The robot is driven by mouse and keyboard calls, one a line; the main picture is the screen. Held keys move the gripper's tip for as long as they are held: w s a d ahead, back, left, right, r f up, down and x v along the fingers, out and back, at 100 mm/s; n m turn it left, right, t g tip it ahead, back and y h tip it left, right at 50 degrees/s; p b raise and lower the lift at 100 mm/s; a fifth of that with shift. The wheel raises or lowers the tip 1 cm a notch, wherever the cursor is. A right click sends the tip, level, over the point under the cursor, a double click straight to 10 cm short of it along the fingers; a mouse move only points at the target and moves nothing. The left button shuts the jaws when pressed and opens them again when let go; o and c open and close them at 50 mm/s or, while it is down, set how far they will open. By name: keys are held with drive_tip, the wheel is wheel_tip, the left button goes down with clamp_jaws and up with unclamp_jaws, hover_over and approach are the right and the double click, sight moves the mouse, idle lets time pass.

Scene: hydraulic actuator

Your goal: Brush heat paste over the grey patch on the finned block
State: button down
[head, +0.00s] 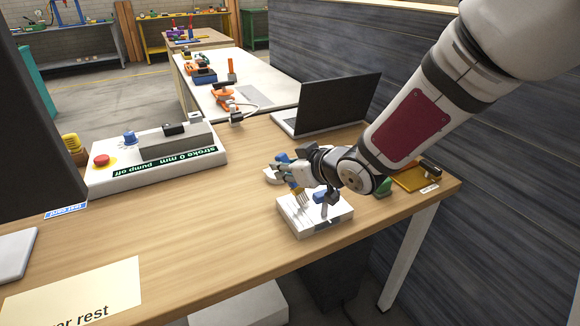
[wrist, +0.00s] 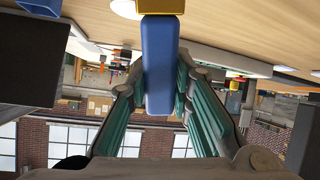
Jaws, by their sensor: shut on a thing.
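The finned block (head: 306,226) is a pale, low block near the right part of the wooden table, below my gripper. My gripper (wrist: 159,88) is shut on a brush by its blue handle (wrist: 158,60); the handle sits between the teal finger pads. The brush's yellow ferrule shows at the top of the wrist view (wrist: 161,5). In the head view the brush's pale bristles (head: 301,202) point down over the block's left part. I cannot tell whether they touch it. The grey patch is not clearly visible; my gripper and brush cover part of the block's top.
An open laptop (head: 328,104) stands behind my gripper. A white panel box (head: 110,172) with a red button and a "stroke 0 mm, pump off" display is at left. A yellow tray (head: 410,178) and a green item (head: 383,187) lie right of the block. The table front is mostly clear.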

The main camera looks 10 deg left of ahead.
drive_tip(key=shift+w+d+p, duration=0.3)
drive_tip(key=shift+d, duration=0.2)
drive_tip(key=shift+r, duration=0.1)
wheel_tip(320, 180, up, 7)
drive_tip(key=p, duration=0.7)
drive_tip(key=shift+w, duration=0.1)
